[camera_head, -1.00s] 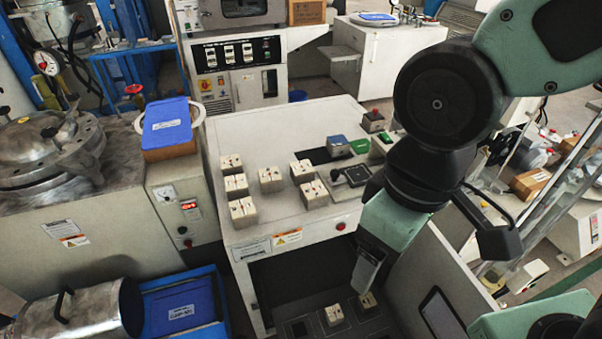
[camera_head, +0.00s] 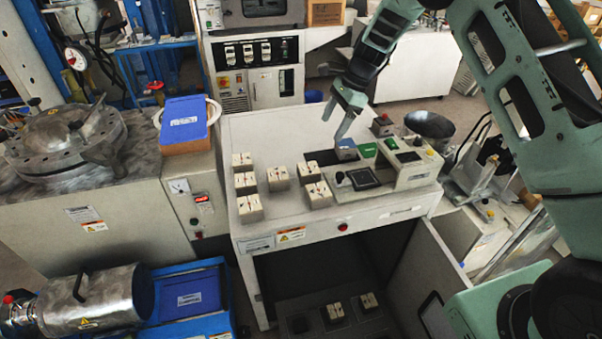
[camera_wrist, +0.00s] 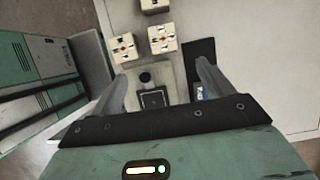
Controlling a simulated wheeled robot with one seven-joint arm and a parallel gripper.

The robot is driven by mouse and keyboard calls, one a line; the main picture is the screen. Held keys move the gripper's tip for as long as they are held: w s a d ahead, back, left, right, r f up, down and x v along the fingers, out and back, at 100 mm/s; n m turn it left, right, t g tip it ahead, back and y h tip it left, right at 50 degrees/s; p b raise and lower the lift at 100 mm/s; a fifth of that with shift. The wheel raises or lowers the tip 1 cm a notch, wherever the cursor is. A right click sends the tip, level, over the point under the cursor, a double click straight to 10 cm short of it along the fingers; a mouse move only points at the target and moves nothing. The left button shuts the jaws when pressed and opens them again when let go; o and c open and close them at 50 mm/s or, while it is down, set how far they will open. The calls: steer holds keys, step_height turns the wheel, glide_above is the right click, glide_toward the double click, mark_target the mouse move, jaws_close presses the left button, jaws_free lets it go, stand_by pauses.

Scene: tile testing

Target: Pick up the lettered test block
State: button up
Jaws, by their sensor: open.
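Several cream blocks with small dark and red marks stand on the white bench, among them a front block (camera_head: 319,196) and a left block (camera_head: 250,208). Cream blocks also show at the top of the wrist view (camera_wrist: 162,39). The marks are too small to read, so I cannot tell which block is lettered. A small blue-topped block (camera_head: 345,150) sits farther back, right of the cream blocks. My gripper (camera_head: 335,126) is open and empty above the back of the bench, close to the blue-topped block. In the wrist view its spread fingers (camera_wrist: 162,75) have nothing gripped between them.
A control box (camera_head: 408,165) with a dark square panel and a green item (camera_head: 367,150) stand near the blue-topped block. A dark bowl (camera_head: 430,124) is behind to the right. More cream blocks (camera_head: 333,312) lie on the lower shelf.

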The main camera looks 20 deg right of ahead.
steer(key=p, duration=0.2)
glide_toward(309, 168)
steer(key=x, duration=0.5)
steer(key=shift+d, duration=0.15)
steer(key=shift+p+x, duration=0.95)
steer(key=shift+x, duration=1.9)
steer(key=c, duration=1.3)
